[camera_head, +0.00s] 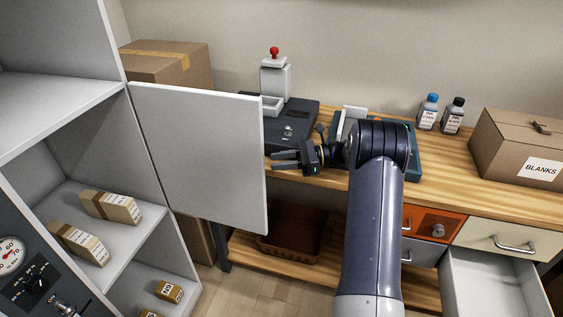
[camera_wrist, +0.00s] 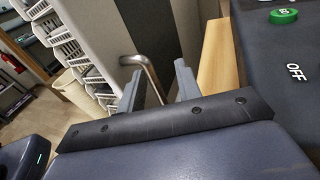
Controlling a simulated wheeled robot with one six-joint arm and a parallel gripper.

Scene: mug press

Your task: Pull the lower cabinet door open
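A white cabinet door (camera_head: 205,150) stands swung out from the grey cabinet at the left, and the shelves inside show. My gripper (camera_head: 275,160) is just right of the door's free edge in the head view, with its fingers pointing left toward it. In the wrist view my gripper (camera_wrist: 158,72) has its two fingers apart. A bent metal bar handle (camera_wrist: 142,68) shows there, with its lower end reaching down between the fingers. Whether the fingers touch it cannot be told. The handle does not show in the head view.
The cabinet's lower shelf (camera_head: 130,240) holds small boxes. A wooden bench (camera_head: 440,185) carries a black press (camera_head: 285,125), bottles (camera_head: 429,112) and a box of blanks (camera_head: 520,145). A drawer (camera_head: 490,280) stands open at the lower right. A brown basket (camera_head: 295,232) sits below the bench.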

